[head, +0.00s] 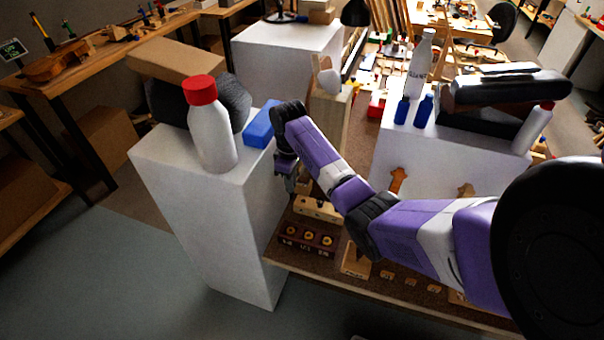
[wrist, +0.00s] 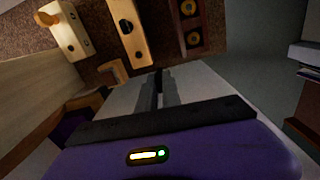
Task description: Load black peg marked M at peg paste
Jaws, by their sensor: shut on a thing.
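My gripper (wrist: 158,78) points down over the brown bench shelf and is shut. A thin dark piece (wrist: 157,88) shows between its fingers, likely the black peg; no M mark is readable. In the head view my gripper (head: 286,184) hangs beside the white pedestal, and its fingertips are hard to make out. A dark red-brown block with several yellow-ringed wells (head: 307,239) lies on the shelf; the wells also show at the top of the wrist view (wrist: 192,22). I cannot tell which is peg paste. The fingertips are apart from this block.
A pale wooden block with holes (head: 318,209) lies behind the well block; another holed block (wrist: 66,30) is at the wrist view's upper left. A white pedestal (head: 210,240) bears a red-capped bottle (head: 211,135) and a blue box (head: 262,124), close to my arm.

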